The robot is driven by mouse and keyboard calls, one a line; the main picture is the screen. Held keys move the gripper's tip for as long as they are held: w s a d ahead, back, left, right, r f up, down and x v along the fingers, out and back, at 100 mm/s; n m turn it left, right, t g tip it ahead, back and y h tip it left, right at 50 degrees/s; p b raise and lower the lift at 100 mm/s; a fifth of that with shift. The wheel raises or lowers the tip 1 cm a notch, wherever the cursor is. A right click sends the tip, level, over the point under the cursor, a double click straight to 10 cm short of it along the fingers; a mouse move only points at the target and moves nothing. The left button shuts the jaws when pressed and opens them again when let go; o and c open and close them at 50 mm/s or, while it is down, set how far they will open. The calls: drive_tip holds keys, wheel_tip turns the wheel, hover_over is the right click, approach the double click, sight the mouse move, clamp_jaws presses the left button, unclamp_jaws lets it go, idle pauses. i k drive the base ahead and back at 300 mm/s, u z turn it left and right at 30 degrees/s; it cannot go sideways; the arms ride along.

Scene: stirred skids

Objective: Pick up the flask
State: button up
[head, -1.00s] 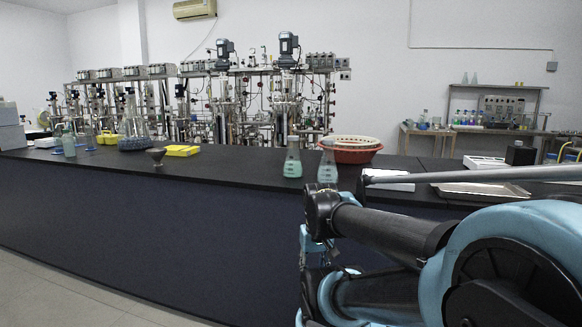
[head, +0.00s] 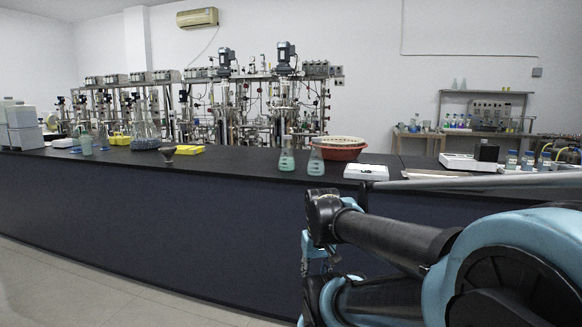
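Two conical flasks with pale green liquid stand upright on the dark bench, near its front edge, just right of centre in the head view. The left flask (head: 287,159) and the right flask (head: 316,163) are close together, with a small gap. The task does not say which flask is meant. My folded arm fills the lower right, in front of the bench and apart from the flasks. My gripper cannot be made out.
The long dark bench (head: 190,216) stands across my front. A red basket (head: 344,150) is right behind the flasks, with a white scale-like device (head: 366,172) to their right. Clear floor shows lower left.

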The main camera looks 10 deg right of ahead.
sight(286, 161)
drive_tip(key=k, duration=0.55)
drive_tip(key=z, duration=0.75)
drive_tip(key=i, duration=1)
drive_tip(key=u, duration=0.05)
